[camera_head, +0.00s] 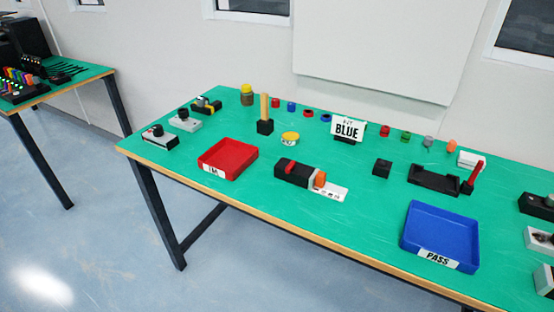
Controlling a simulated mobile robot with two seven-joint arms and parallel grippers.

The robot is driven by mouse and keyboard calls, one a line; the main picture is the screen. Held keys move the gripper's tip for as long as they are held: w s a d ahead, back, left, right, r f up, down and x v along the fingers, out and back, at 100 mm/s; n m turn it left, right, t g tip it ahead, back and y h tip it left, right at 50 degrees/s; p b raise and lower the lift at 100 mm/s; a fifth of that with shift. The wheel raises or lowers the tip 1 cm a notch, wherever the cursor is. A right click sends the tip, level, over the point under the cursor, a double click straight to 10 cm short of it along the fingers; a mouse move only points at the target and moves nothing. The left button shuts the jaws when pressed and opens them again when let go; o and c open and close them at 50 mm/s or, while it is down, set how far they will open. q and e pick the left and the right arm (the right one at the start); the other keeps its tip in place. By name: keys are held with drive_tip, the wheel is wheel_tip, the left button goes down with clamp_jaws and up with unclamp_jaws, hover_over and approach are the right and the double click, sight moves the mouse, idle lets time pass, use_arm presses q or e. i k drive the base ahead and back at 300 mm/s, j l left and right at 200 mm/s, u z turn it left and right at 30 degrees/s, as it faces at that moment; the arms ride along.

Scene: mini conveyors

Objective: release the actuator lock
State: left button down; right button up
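No part labelled as an actuator lock can be read in the head view. A black device with an orange knob and a white marked plate (331,192) lies in the middle of the green table. A black fixture (434,179) lies at the right, with an upright red lever (475,173) at its right end. A black block with an upright tan handle (264,126) stands at the back left. I cannot tell which of these carries the lock. Neither of my grippers is in view.
A red tray (251,154) is at the left and a blue tray labelled PASS (407,238) at the front right. A sign reading BLUE (348,128) stands at the back. Switch boxes (159,141) sit near the left edge, more at the right edge. The front middle is clear.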

sight(289, 169)
drive_tip(key=i+j, duration=0.5)
drive_tip(key=j, duration=0.15)
drive_tip(key=i+j, duration=0.5)
drive_tip(key=j+z, duration=0.2)
drive_tip(key=z, duration=1.45)
drive_tip(key=i+j, duration=0.05)
